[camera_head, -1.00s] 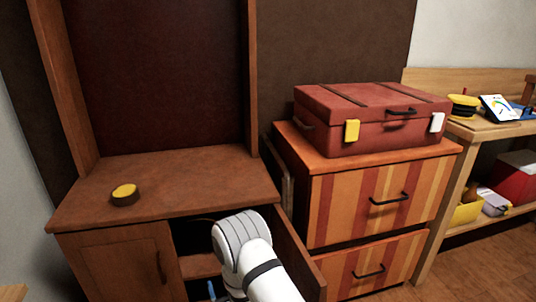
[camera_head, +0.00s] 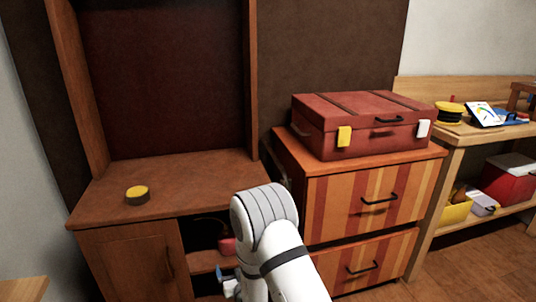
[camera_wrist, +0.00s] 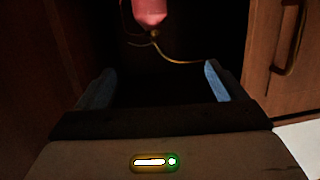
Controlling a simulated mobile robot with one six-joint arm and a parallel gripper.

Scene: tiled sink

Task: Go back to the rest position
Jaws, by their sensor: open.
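My gripper (camera_wrist: 158,88) shows in the wrist view with its two blue-lined fingers spread and nothing between them. It faces the dark inside of an open cabinet compartment. A red object (camera_wrist: 150,12) with a thin, curved cord or wire below it is in the compartment beyond the fingers. The red object also shows on the cabinet shelf in the head view (camera_head: 227,246). In the head view my white arm reaches down in front of the cabinet, and only a bit of the gripper shows at its lower left.
The wooden cabinet top (camera_head: 180,190) holds a round yellow-topped object (camera_head: 137,195). A closed door (camera_head: 130,262) is left of the compartment. To the right, a striped drawer unit (camera_head: 365,200) carries a red suitcase (camera_head: 362,125). A wooden shelf bench (camera_head: 470,130) stands farther right.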

